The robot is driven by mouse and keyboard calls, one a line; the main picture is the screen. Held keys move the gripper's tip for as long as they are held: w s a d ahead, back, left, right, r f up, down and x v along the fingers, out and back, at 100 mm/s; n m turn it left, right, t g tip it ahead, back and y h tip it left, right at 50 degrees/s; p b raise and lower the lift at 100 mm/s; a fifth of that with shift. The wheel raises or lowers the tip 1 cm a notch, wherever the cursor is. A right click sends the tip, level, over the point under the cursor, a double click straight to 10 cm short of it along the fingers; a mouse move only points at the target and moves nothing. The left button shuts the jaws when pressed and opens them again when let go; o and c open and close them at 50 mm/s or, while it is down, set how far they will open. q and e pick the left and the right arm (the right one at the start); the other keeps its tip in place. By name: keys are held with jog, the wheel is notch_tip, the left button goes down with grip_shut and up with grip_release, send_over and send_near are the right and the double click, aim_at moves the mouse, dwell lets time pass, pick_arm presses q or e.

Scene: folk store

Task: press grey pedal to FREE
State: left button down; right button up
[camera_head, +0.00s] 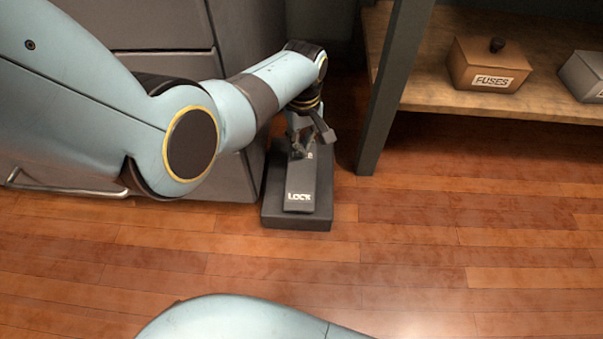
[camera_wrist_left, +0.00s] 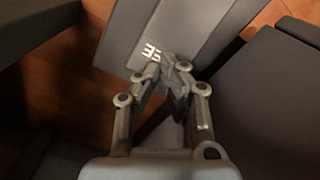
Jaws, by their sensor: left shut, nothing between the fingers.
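The grey pedal (camera_head: 298,186) stands on a dark base (camera_head: 297,222) on the wooden floor, beside a grey cabinet. Its near end reads LOCK in white. My left gripper (camera_head: 301,152) is shut and empty at the far part of the pedal. It partly covers another white label there. In the left wrist view the fingertips (camera_wrist_left: 174,88) are together over the pedal plate (camera_wrist_left: 185,35), beside white letters, partly hidden, that look like the end of a word. I cannot tell whether the tips touch the plate. My right gripper is not in view.
A grey cabinet (camera_head: 233,172) stands close on the left of the pedal. A dark shelf post (camera_head: 392,90) stands on the right. A wooden shelf (camera_head: 425,88) holds a brown FUSES box (camera_head: 488,66) and a grey box (camera_head: 583,76). The floor in front is clear.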

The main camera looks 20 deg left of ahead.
pick_arm(q)
jog(key=shift+f+b, duration=0.65)
jog(key=shift+f, duration=0.75)
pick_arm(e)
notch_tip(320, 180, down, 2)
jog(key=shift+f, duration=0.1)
pick_arm(q)
jog(key=shift+r, duration=0.15)
jog(key=shift+r, duration=0.25)
notch_tip(320, 180, up, 8)
jog(key=p, duration=0.7)
jog(key=shift+r, duration=0.15)
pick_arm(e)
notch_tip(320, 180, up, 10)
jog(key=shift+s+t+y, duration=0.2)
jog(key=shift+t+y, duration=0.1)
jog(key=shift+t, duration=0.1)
